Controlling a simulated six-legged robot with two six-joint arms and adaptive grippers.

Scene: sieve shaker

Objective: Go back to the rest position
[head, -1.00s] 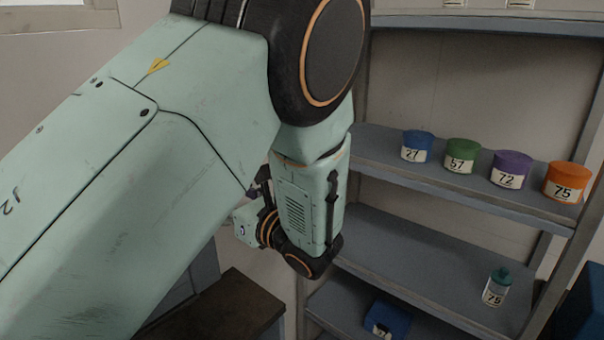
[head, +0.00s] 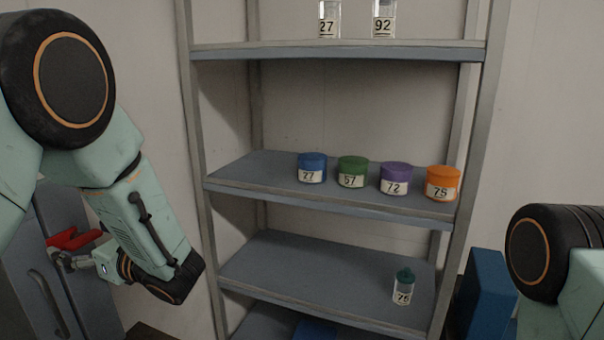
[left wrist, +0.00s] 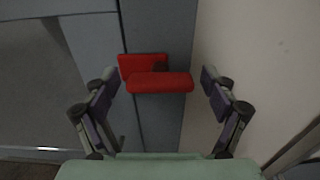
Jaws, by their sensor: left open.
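My left gripper (head: 62,256) is at the lower left of the head view, partly hidden by its own arm. In the left wrist view the left gripper (left wrist: 160,76) is open, with one finger on each side of a red handle (left wrist: 160,83). The fingers stand apart from the handle and hold nothing. The red handle also shows in the head view (head: 74,240), in front of a grey cabinet (head: 40,285). Part of my right arm shows at the right edge of the head view. My right gripper is out of view.
A metal shelf rack (head: 345,52) stands ahead. Blue (head: 312,166), green (head: 352,170), purple (head: 396,178) and orange (head: 443,181) numbered jars are on its middle shelf. A teal-capped bottle (head: 403,288) stands below. A blue box (head: 485,295) is at the right.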

